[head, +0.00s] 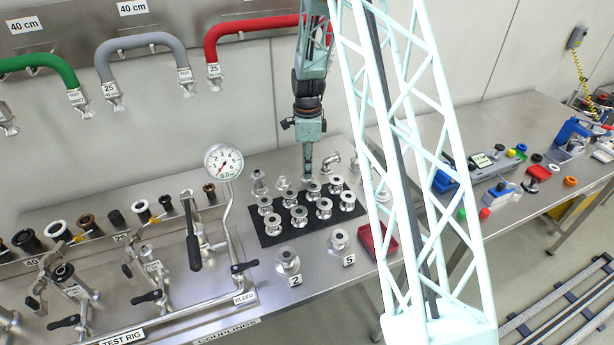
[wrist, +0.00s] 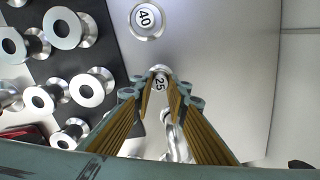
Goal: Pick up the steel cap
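A small round steel cap marked 25 (wrist: 160,82) shows between my fingertips in the wrist view. A larger round steel cap marked 40 (wrist: 146,20) lies beyond it, clear of the fingers. My gripper (head: 308,174) points straight down at the back of the bench, behind the black mat. In the wrist view my gripper (wrist: 162,92) has its two fingers apart, one on each side of the 25 cap. I see no clear contact with the cap. In the head view the fingers largely hide what is under them.
A black mat (head: 270,238) with several steel flanged couplings lies just in front. A pipe elbow (head: 331,160) stands close to the right of my gripper. A red tray (head: 377,243) sits at the bench's right end. A pressure gauge (head: 223,162) stands to the left.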

